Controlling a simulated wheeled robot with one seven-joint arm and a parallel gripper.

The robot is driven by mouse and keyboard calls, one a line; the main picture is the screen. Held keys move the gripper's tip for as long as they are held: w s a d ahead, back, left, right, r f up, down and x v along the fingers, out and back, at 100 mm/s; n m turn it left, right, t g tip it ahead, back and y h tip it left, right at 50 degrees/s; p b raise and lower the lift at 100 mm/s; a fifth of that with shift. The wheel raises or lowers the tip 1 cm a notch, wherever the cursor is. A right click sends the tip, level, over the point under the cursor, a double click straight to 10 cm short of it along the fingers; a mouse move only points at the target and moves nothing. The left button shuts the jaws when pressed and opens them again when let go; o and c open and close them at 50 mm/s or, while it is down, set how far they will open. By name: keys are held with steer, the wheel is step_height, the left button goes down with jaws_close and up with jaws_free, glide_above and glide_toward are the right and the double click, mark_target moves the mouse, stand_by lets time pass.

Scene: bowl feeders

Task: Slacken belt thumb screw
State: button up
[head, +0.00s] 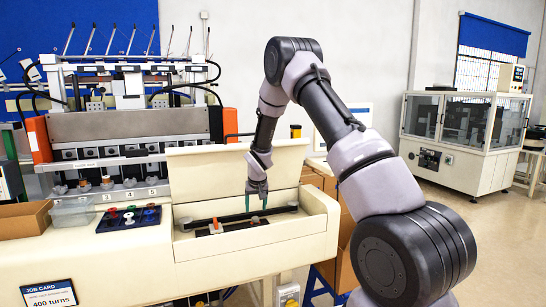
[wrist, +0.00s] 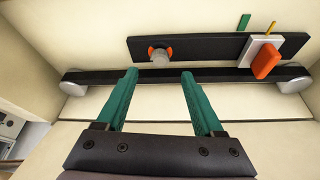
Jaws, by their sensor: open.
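My gripper (head: 257,203) reaches down into the open cream machine bay in the head view. In the wrist view its two green fingers (wrist: 160,72) are open and apart, with nothing between them. A black belt (wrist: 225,75) runs between two pale pulleys (wrist: 75,83) past the fingertips. Beyond it is a dark bar (wrist: 205,48) carrying a round grey knob with orange marks (wrist: 160,56), which looks like the thumb screw. The knob lies just beyond the gap between the fingertips, apart from them. An orange handle (wrist: 267,62) on a white block sits at the bar's right end.
The bay has cream walls (head: 325,228) and a raised lid (head: 235,170) behind my gripper. A dark tray of coloured parts (head: 128,218), a clear bin (head: 73,212) and a cardboard box (head: 25,219) stand at left. A job card (head: 48,294) reads 400 turns.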

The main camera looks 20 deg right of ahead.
steer(key=s+d+r, duration=0.1)
steer(key=s+r, duration=0.3)
steer(key=r, duration=0.3)
steer(key=s+d+r+m, duration=0.1)
steer(key=s+r, duration=0.3)
steer(key=r, duration=0.4)
steer(key=s+d+r, duration=0.1)
steer(key=s+r, duration=0.3)
steer(key=r, duration=0.4)
steer(key=shift+d+m+t+y, duration=0.3)
steer(key=shift+d+t, duration=0.1)
steer(key=shift+r, duration=0.1)
steer(key=s+d+r+m+t, duration=0.1)
steer(key=s+d+r, duration=0.1)
steer(key=s+r, duration=1.1)
steer(key=s+t+y, duration=0.1)
steer(key=s, duration=1.5)
steer(key=shift+s+a+f+m+y, duration=0.2)
steer(key=shift+s+a+m+y, duration=0.15)
steer(key=shift+s+m+y, duration=0.05)
